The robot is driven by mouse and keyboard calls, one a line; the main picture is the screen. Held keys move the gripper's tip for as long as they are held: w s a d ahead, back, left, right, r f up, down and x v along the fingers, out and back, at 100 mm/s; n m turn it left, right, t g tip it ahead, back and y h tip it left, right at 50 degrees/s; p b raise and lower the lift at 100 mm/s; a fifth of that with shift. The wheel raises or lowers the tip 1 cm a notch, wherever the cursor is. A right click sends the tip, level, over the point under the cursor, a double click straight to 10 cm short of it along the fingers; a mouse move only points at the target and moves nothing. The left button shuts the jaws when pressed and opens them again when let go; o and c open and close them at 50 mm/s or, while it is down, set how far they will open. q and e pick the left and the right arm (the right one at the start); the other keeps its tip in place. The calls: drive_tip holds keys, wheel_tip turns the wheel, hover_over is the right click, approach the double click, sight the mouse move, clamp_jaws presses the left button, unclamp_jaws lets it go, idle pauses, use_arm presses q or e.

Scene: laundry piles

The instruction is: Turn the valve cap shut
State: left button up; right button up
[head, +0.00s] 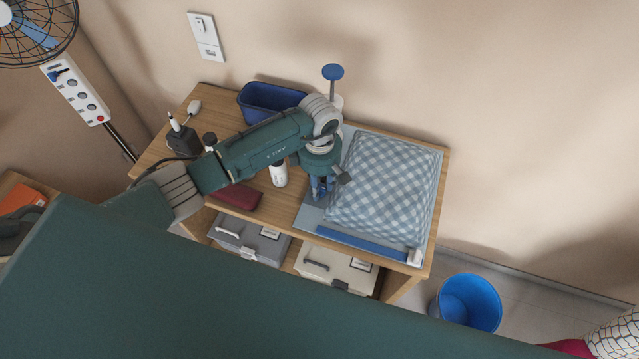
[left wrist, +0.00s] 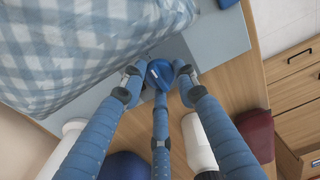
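A blue-and-white checkered bag (head: 385,185), puffed up like a pillow, lies on a pale blue sheet on the wooden table; it also fills the upper left of the left wrist view (left wrist: 70,45). The small blue valve cap (left wrist: 160,73) shows in the left wrist view beside the bag's edge. My left gripper (head: 322,190) points down at the left edge of the bag. In the left wrist view its fingers (left wrist: 159,80) close around the cap from both sides and below, and appear to touch it. In the head view the gripper hides the cap. My right gripper is not in view.
A white bottle (head: 279,175) and a dark red folded item (head: 236,194) are close to the left gripper. A blue bin (head: 262,100) and a blue-topped pump (head: 333,73) stand at the back. A blue strip (head: 360,243) lies along the front. A blue bucket (head: 468,303) is on the floor.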

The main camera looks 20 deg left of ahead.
use_arm(q)
drive_tip(key=c, duration=0.3)
drive_tip(key=shift+w+a+f+n+b, duration=0.1)
drive_tip(key=shift+f+n+b, duration=0.05)
drive_tip(key=shift+n+b, duration=0.75)
drive_tip(key=shift+c, duration=0.3)
drive_tip(key=shift+r+n, duration=0.2)
drive_tip(key=shift+n, duration=0.4)
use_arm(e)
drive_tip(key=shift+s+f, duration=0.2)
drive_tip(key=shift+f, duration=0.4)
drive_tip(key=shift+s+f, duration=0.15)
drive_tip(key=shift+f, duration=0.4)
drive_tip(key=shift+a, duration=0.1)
use_arm(q)
drive_tip(key=o, duration=1.2)
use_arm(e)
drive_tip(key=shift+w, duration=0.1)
use_arm(q)
wheel_tip(320, 180, up, 12)
